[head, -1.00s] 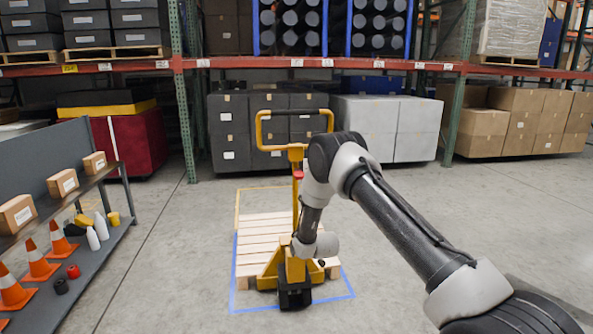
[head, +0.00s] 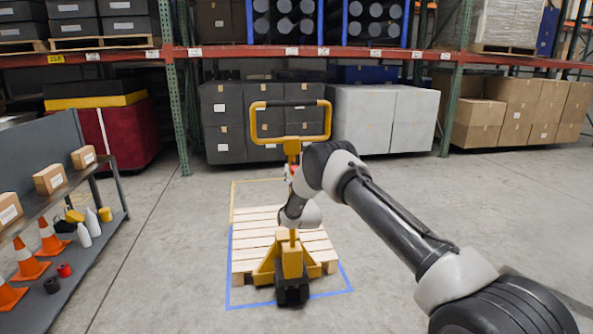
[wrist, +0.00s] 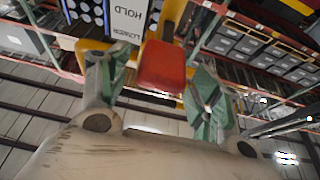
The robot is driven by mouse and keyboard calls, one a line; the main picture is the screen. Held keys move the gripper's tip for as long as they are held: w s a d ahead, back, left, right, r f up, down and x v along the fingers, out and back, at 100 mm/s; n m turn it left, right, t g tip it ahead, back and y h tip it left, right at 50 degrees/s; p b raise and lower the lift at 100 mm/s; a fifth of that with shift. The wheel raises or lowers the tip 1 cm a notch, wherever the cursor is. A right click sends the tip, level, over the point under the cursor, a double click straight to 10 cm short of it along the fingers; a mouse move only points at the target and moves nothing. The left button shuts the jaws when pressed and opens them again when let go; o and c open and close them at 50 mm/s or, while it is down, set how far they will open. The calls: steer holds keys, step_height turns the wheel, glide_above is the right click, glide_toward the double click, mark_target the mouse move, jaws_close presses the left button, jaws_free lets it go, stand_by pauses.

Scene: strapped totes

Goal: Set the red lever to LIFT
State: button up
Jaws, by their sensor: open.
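The red lever (wrist: 162,66) shows large in the wrist view, between the two green-padded fingers of my gripper (wrist: 158,80). The gripper is open, with gaps seen on both sides of the lever; I see no grip on it. A label plate (wrist: 127,18) beside the lever reads HOLD and LOWER; the LIFT mark is not visible. In the head view the yellow pallet jack (head: 290,262) stands upright with its loop handle (head: 290,120) above. The lever (head: 289,171) is a small red spot on its mast, partly hidden by my wrist.
A wooden pallet (head: 258,230) lies around the jack's base, inside blue and yellow floor tape. A shelf (head: 100,225) with cones, bottles and boxes stands at the left. Racks with dark and white crates (head: 385,118) stand behind.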

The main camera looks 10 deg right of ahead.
steer(key=shift+w+r, duration=0.3)
steer(key=shift+w, duration=0.35)
